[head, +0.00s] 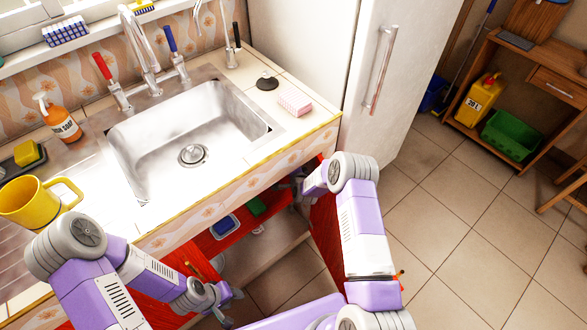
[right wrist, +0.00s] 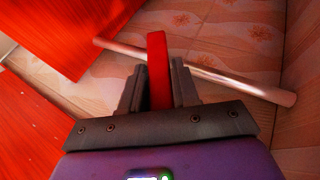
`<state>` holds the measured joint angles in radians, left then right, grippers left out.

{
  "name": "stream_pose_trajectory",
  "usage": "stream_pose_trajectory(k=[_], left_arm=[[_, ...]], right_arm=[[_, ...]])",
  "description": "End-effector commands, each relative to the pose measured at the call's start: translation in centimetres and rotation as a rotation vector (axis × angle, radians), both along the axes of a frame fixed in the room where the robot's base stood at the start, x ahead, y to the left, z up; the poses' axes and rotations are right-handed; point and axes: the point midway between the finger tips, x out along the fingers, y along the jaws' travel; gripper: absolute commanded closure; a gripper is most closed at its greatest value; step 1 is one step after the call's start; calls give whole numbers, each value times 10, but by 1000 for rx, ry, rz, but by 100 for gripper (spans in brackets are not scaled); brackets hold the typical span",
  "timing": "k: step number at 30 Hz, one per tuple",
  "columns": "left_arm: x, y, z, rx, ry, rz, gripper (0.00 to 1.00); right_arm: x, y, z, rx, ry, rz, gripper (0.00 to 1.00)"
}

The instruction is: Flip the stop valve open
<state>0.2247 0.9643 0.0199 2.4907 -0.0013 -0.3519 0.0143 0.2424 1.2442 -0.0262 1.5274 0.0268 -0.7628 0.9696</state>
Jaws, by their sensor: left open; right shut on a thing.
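The stop valve shows in the right wrist view as a red lever handle (right wrist: 158,62) standing across a metal pipe (right wrist: 215,76). My right gripper (right wrist: 157,85) has its two grey fingers on either side of the red handle and is shut on it. The lower part of the handle is hidden between the fingers. In the head view my right arm reaches into the open cabinet under the sink, and the counter and cabinet hide the fingers and valve. My left gripper (head: 230,302) is open and empty, low in front of the cabinet.
The sink (head: 190,140) and counter are above the right hand. Red cabinet doors (head: 325,235) stand open beside my arms. A yellow mug (head: 28,205) and a soap bottle (head: 60,122) stand on the counter. A white fridge (head: 345,60) is at the right. The tiled floor (head: 470,230) is clear.

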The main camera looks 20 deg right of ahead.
Motion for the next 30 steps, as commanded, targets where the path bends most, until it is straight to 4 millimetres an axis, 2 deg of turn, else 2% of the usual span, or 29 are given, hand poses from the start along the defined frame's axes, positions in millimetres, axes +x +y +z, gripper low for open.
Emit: stream_pose_trajectory(k=[1, 6, 16, 17, 20, 30], left_arm=[[0, 0, 4, 0, 0, 0, 57], [0, 0, 7, 0, 0, 0, 57], [0, 0, 6, 0, 0, 0, 57], [0, 0, 6, 0, 0, 0, 57], [0, 0, 6, 0, 0, 0, 57], [0, 0, 8, 0, 0, 0, 57]], right_arm=[[2, 0, 6, -13, 26, -1, 100], [4, 1, 6, -32, 88, 1, 100], [4, 1, 6, -35, 96, 2, 100], [4, 1, 6, -35, 95, 2, 65], [4, 1, 6, -34, 95, 1, 50], [2, 1, 7, -34, 96, 2, 49]])
